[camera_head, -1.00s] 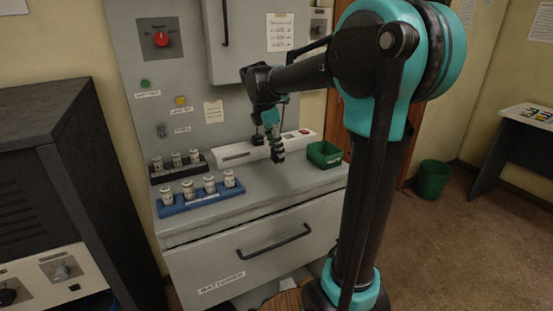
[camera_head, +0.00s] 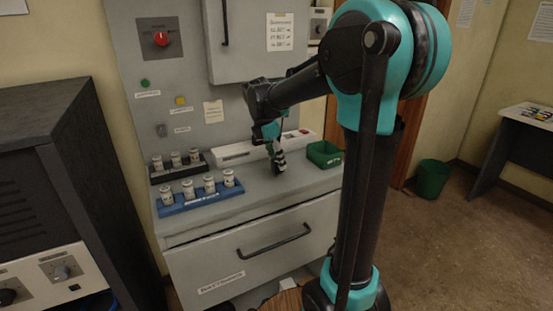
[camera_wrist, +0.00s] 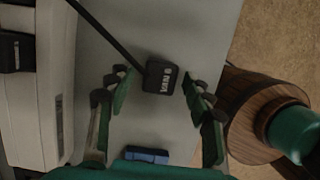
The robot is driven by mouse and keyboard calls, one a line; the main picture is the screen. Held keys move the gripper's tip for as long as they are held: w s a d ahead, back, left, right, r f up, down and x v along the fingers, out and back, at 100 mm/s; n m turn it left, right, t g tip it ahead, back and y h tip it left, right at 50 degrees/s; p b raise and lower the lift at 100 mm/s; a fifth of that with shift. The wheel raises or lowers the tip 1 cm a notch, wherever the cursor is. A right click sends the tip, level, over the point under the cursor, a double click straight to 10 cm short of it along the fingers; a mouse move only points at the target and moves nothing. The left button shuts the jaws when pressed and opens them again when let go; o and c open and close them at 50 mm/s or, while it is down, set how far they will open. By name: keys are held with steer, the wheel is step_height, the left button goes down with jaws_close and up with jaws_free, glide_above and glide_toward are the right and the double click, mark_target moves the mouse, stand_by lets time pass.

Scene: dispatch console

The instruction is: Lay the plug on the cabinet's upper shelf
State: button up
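The plug appears to be the black block with white lettering (camera_wrist: 161,77) in the wrist view. A black cable runs from it to the upper left. My gripper (camera_wrist: 157,80) is open, its green and black fingers on either side of the plug with visible gaps. In the head view my gripper (camera_head: 278,162) points down low over the grey counter, right of the blue rack. The plug cannot be made out clearly there. The grey wall cabinet (camera_head: 250,50) hangs above the counter. Its door looks shut, and its shelves are hidden.
A white strip (camera_head: 238,152) lies along the counter's back. A blue rack (camera_head: 200,201) and a black rack (camera_head: 180,172) of small jars stand left. A green bin (camera_head: 324,154) stands right. The counter's front edge is above a drawer (camera_head: 250,250).

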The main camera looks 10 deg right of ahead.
steer(key=v, duration=1.2)
steer(key=shift+r, duration=0.15)
steer(key=shift+a, duration=0.1)
stand_by(1.1)
